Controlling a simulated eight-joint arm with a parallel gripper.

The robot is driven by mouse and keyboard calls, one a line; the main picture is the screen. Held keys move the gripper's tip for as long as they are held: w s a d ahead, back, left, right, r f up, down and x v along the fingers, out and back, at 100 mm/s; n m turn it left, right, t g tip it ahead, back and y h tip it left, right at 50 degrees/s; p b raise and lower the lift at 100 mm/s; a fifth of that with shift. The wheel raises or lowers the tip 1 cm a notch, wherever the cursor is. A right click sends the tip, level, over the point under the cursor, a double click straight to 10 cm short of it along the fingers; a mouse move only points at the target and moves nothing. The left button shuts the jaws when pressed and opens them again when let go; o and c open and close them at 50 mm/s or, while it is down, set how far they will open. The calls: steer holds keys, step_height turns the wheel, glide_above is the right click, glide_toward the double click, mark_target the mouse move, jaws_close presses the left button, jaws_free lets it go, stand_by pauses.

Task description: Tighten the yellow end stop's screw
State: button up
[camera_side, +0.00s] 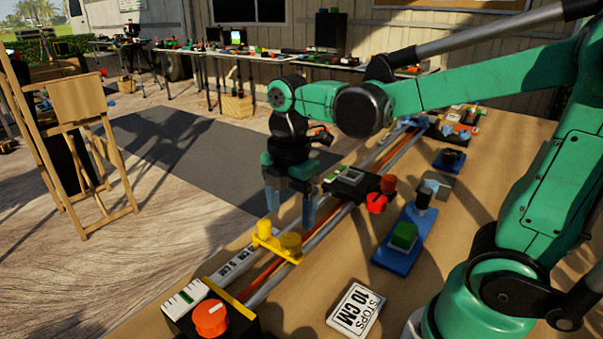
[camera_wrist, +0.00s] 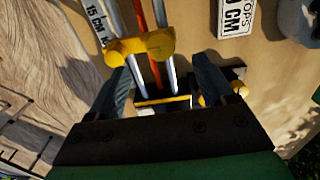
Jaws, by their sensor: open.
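My gripper (camera_side: 290,207) is open and empty, pointing down above the rails, just behind the stop toward the black carriage (camera_side: 349,181). In the wrist view the stop (camera_wrist: 140,47) lies ahead of my gripper (camera_wrist: 163,66), nearer the left finger. The fingers appear apart from the stop. Whether the screw is tight cannot be told.
A black end block with an orange dial (camera_side: 211,318) closes the near end of the rails. A "STOPS 10 CM" card (camera_side: 356,309) lies on the table. A blue plate with a green button (camera_side: 404,236) stands right of the carriage. Bare table lies between card and rails.

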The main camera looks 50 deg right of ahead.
mark_target(291, 238)
steer(key=shift+f, duration=2.8)
jaws_close()
